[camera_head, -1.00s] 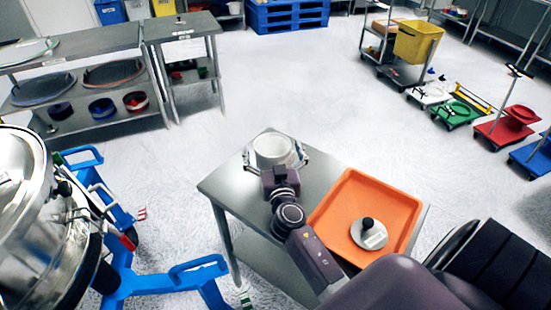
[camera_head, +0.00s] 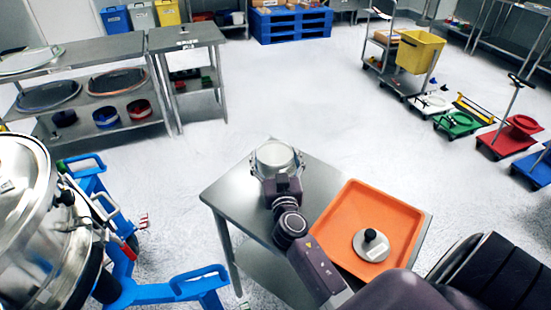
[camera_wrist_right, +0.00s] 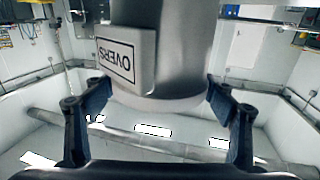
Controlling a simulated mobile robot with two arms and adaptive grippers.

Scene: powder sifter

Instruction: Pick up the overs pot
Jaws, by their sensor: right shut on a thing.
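The overs pot (camera_head: 275,156) is a round metal pot at the back left corner of the small steel table. In the right wrist view the pot (camera_wrist_right: 185,55) shows a pale plate with the word OVERS, seen upside down. My right gripper (camera_head: 277,167) is shut on the pot, with a finger on either side of it. I cannot tell whether the pot's base touches the table, as the gripper and wrist hide its near side. My left gripper is not in view.
An orange tray (camera_head: 345,213) with a round metal lid with a black knob (camera_head: 371,245) lies right of my arm on the steel table (camera_head: 232,197). A steel sifter (camera_head: 25,220) on a blue wheeled frame (camera_head: 170,292) stands at the left. Open floor lies behind the table.

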